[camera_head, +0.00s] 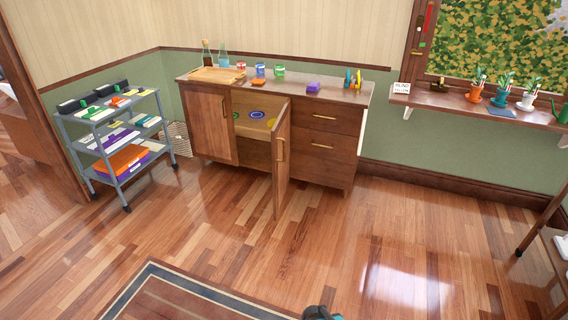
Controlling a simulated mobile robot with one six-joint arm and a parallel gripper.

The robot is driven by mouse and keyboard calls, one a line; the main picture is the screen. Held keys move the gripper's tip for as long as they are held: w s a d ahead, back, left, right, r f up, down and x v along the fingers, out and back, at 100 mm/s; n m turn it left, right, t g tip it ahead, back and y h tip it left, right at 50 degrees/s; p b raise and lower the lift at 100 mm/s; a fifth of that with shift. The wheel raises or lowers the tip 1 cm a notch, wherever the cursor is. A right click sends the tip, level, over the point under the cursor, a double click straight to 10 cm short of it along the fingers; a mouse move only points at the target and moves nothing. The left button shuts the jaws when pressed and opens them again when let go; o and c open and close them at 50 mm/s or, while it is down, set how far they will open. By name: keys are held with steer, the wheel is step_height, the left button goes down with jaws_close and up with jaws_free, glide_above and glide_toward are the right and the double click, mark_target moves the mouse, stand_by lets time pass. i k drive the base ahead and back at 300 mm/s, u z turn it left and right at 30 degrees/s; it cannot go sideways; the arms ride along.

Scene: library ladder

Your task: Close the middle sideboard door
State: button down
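The wooden sideboard (325,135) stands against the back wall. Its middle door (283,165) is swung well out into the room and appears nearly edge-on, attached at the right side of its opening, beside the drawers. A brass handle (280,150) shows on the door. The open compartment (250,125) shows a shelf with blue and yellow round items. The left door (208,125) is shut. My gripper is not in view; only a small dark and teal rounded part, probably of my arm, shows at the bottom edge.
A grey cart (121,181) with boxes stands left of the sideboard. Bottles, cups and small items stand on the sideboard top. A striped rug (170,292) lies in front. Wooden floor is clear between rug and door. A shelf with plants (480,111) is at right.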

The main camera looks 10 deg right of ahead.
mark_target(280, 131)
steer(key=z, duration=0.25)
steer(key=i, duration=1.6)
steer(key=u, duration=1.4)
steer(key=k, duration=0.25)
steer(key=u, duration=0.3)
